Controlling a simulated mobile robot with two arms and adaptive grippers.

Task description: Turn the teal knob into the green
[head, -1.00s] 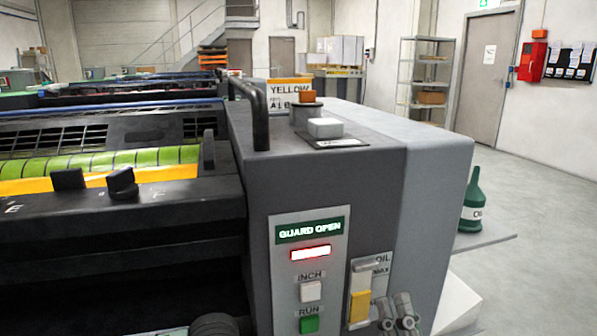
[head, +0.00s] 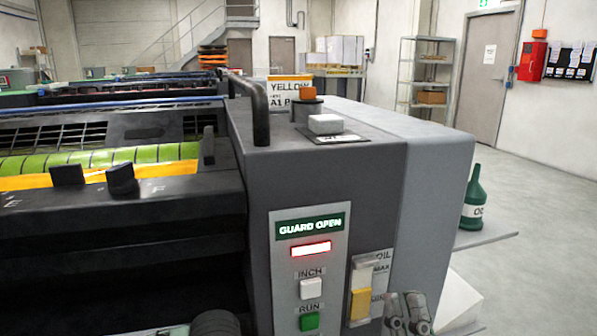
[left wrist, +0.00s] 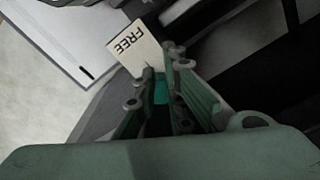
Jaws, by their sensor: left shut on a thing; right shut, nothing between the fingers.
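In the left wrist view my left gripper (left wrist: 164,74) is shut on the teal knob (left wrist: 160,89). Only a small teal patch of the knob shows between its fingers. A pale plate marked FREE (left wrist: 135,43) lies just beyond the fingertips. No green zone or pointer of the knob can be made out. The left gripper and the knob do not show clearly in the head view. In the head view my right gripper (head: 408,297) is shut and empty at the bottom edge, in front of the press's grey end housing.
The control panel (head: 285,262) on the grey housing (head: 425,175) reads GUARD OPEN, above a lit red lamp, a white INCH button (head: 311,288) and a green RUN button (head: 309,322). A dark handle (head: 260,110) rises from the housing. A green bottle (head: 474,200) stands right.

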